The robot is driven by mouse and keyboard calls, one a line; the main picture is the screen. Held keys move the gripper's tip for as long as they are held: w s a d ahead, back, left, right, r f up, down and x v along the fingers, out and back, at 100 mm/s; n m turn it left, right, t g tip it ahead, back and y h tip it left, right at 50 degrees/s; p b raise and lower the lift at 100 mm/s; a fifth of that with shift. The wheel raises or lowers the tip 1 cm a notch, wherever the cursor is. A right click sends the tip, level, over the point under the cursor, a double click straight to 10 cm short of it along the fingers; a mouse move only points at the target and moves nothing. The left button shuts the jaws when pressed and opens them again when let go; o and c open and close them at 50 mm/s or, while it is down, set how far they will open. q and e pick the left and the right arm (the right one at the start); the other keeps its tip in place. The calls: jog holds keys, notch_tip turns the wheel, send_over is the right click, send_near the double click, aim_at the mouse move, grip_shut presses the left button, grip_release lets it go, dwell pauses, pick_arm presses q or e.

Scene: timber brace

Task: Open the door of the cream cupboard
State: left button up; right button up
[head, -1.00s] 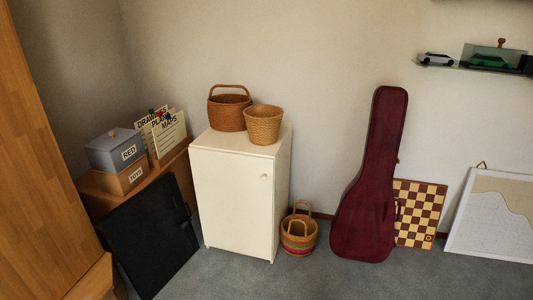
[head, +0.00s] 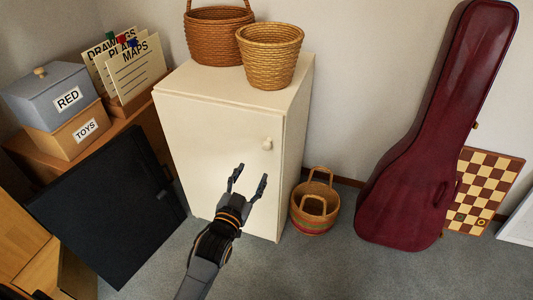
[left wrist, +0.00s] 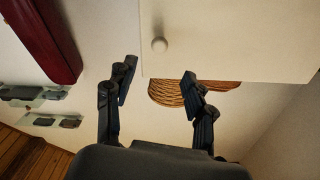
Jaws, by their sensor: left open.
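The cream cupboard (head: 205,130) stands against the wall in the head view, its door (head: 200,155) shut. A round cream knob (head: 267,144) sits near the upper right of the door; the knob also shows in the left wrist view (left wrist: 159,44). My left gripper (head: 250,180) is open and empty in front of the door, below and a little left of the knob. In the left wrist view its two fingers (left wrist: 157,88) are spread apart, and the knob lies beyond them. My right gripper is not in view.
Two baskets, one brown (head: 215,38) and one tan (head: 270,55), stand on the cupboard. A striped basket (head: 315,208) is on the floor at its right. A black folder (head: 110,210) leans at its left. A maroon instrument case (head: 425,150) leans on the wall.

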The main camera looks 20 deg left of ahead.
aim_at(265, 148)
pick_arm(q)
jog(key=w, duration=0.4)
jog(key=w+b, duration=0.1)
jog(key=w, duration=0.3)
jog(key=w+b, duration=0.1)
jog(key=w, duration=0.3)
jog(key=shift+d+r, duration=0.1)
jog(key=shift+d, duration=0.15)
jog(key=shift+w, duration=0.6)
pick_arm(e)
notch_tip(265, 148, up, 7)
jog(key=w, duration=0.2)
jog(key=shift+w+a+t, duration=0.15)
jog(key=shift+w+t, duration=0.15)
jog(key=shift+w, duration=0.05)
pick_arm(q)
grip_shut()
